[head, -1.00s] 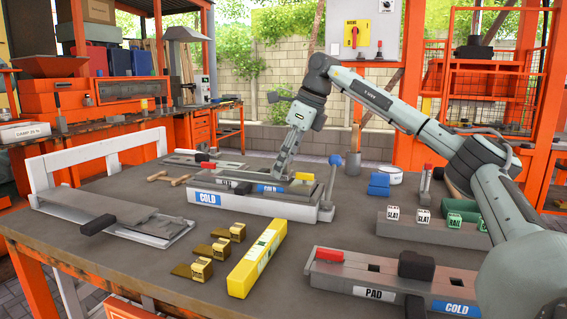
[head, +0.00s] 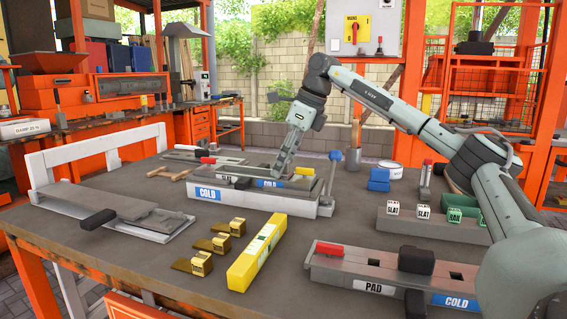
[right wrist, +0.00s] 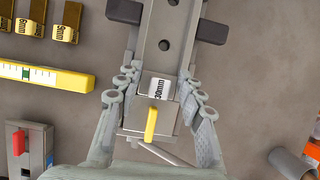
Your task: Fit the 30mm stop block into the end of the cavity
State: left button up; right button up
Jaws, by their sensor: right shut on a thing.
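The 30mm stop block (right wrist: 158,86), with a white label, sits at the near end of the grey mould channel (right wrist: 170,30) in the right wrist view. My right gripper (right wrist: 160,78) has a finger on each side of it and is shut on the block. A yellow piece (right wrist: 152,122) lies just behind the block, on the mould's end. In the head view my right gripper (head: 280,168) points down into the right part of the mould marked COLD (head: 262,201); the block is hidden there. I cannot tell how deep the block is seated. My left gripper is not in view.
Gold wedges (head: 219,243) and a yellow level (head: 258,255) lie in front of the mould. A PAD mould with a red handle (head: 329,249) stands at the front right. A grey rack with labelled blocks (head: 425,227) is at the right. A flat grey plate (head: 110,200) lies left.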

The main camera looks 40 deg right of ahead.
jog(key=shift+f, duration=0.1)
dwell(0.3)
jog(key=o, duration=1.3)
jog(key=shift+o, duration=0.2)
jog(key=o, duration=0.3)
jog(key=shift+o, duration=0.2)
notch_tip(320, 180, up, 3)
jog(key=p, duration=0.2)
jog(key=shift+f+p, duration=0.15)
jog(key=shift+p, duration=0.2)
jog(key=shift+r+p, duration=0.4)
jog(key=shift+r, duration=1.75)
